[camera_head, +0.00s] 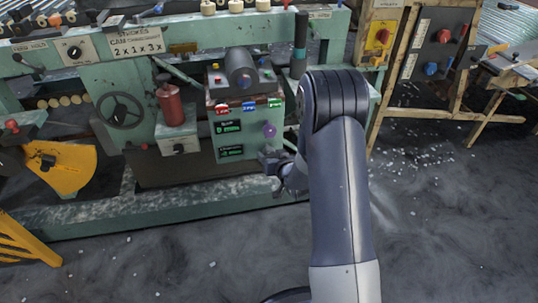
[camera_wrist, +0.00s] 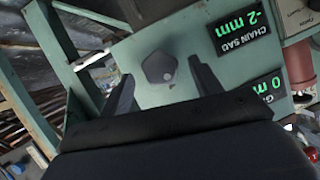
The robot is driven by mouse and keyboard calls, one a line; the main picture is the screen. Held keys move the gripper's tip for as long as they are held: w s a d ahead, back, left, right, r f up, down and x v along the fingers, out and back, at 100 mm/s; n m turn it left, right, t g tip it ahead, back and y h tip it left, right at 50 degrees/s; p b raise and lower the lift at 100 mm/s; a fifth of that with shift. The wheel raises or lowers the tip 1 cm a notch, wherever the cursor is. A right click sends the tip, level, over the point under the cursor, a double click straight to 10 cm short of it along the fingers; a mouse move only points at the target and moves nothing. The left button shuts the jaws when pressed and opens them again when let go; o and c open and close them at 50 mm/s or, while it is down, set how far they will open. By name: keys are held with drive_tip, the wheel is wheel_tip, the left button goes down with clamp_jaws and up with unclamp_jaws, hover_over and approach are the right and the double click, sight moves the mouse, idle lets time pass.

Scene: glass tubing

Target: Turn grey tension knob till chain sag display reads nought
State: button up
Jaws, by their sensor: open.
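The grey tension knob (camera_wrist: 159,68) shows in the wrist view on a pale green panel, with a light dot near one edge. My gripper (camera_wrist: 160,76) is open, one finger on either side of the knob in the picture. I cannot tell whether the fingers touch it. The chain sag display (camera_wrist: 240,33) beside it, upside down here, reads -2 mm in green. In the head view my gripper (camera_head: 272,164) is close to the panel, beside the lower display (camera_head: 231,152). The knob is not clear there, likely behind my gripper.
A second green display (camera_wrist: 262,95) is partly cut off and shows a 0. In the head view a purple knob (camera_head: 269,130) sits just above my gripper. A red cylinder (camera_head: 170,105) and a black handwheel (camera_head: 120,110) are further left. The floor (camera_head: 200,260) in front is open.

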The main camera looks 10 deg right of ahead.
drive_tip(key=shift+x, duration=1.45)
drive_tip(key=shift+s, duration=0.1)
drive_tip(key=c, duration=1)
drive_tip(key=shift+o, duration=0.2)
drive_tip(key=shift+b, duration=0.55)
